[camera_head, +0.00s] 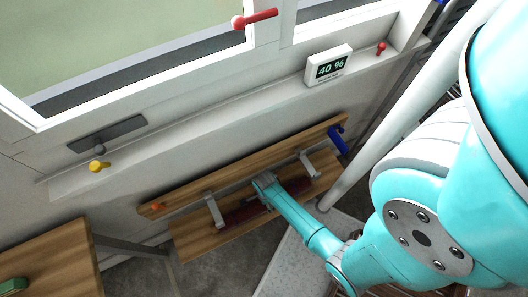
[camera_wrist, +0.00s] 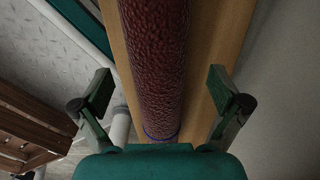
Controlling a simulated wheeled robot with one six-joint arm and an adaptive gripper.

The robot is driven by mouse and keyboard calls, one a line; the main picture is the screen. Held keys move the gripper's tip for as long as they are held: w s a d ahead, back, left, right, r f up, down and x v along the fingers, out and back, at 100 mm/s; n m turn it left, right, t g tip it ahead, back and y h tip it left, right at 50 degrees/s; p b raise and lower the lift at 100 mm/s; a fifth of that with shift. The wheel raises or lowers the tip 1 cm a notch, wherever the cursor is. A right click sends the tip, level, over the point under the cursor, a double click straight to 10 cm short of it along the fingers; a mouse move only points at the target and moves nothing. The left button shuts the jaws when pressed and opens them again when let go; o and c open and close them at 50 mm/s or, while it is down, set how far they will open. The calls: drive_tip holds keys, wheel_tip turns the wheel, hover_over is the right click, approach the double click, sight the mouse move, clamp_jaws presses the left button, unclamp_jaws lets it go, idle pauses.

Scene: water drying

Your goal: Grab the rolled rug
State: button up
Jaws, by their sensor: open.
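The rolled rug (camera_wrist: 156,60) is a dark red-brown textured roll with a thin blue-purple band near its lower end in the wrist view. It lies on a wooden wall shelf (camera_wrist: 224,45). My gripper (camera_wrist: 160,92) is open, with one finger on each side of the roll and a visible gap to it on both sides. I cannot tell how far the fingers are above the shelf. In the head view the rug (camera_head: 240,213) shows partly as a dark red strip on the lower board, and my gripper (camera_head: 264,184) covers part of it.
The shelf has grey brackets (camera_head: 214,210), an orange knob (camera_head: 156,206) and a blue item (camera_head: 338,139) at its right end. A pale pole (camera_head: 375,140) stands close to the right. Above is a window sill with a 40 % display (camera_head: 329,67). A wooden table (camera_head: 50,262) is at lower left.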

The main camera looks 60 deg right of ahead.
drive_tip(key=shift+s+a+f, duration=0.1)
drive_tip(key=shift+f, duration=2.8)
clamp_jaws()
